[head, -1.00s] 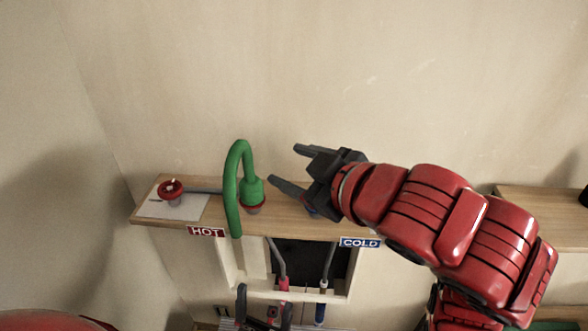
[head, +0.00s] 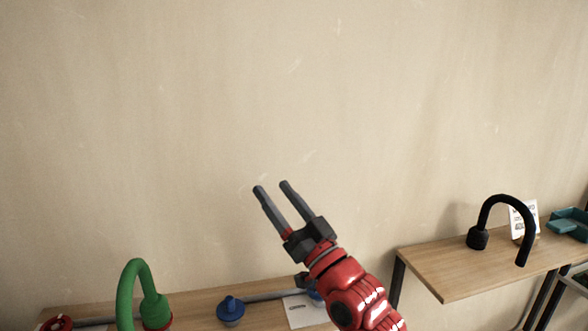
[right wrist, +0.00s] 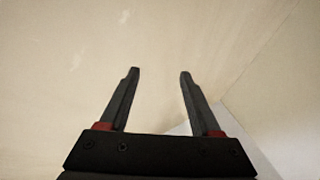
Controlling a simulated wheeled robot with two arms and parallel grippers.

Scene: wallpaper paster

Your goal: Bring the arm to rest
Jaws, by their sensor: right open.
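My right gripper (head: 271,189) is open and empty. It is raised in front of the bare wall, with its fingers pointing up and to the left. My red right arm comes in from the bottom of the head view. In the right wrist view the two fingers (right wrist: 160,72) are spread apart with only plain wall between them. My left gripper is in neither view now.
A wooden shelf (head: 197,300) at the bottom holds a green faucet (head: 126,290), a red knob (head: 57,323), a blue knob (head: 230,310) and a white sheet (head: 300,311). A second shelf (head: 440,275) at the right carries a black faucet (head: 486,215). The wall (head: 300,90) above is clear.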

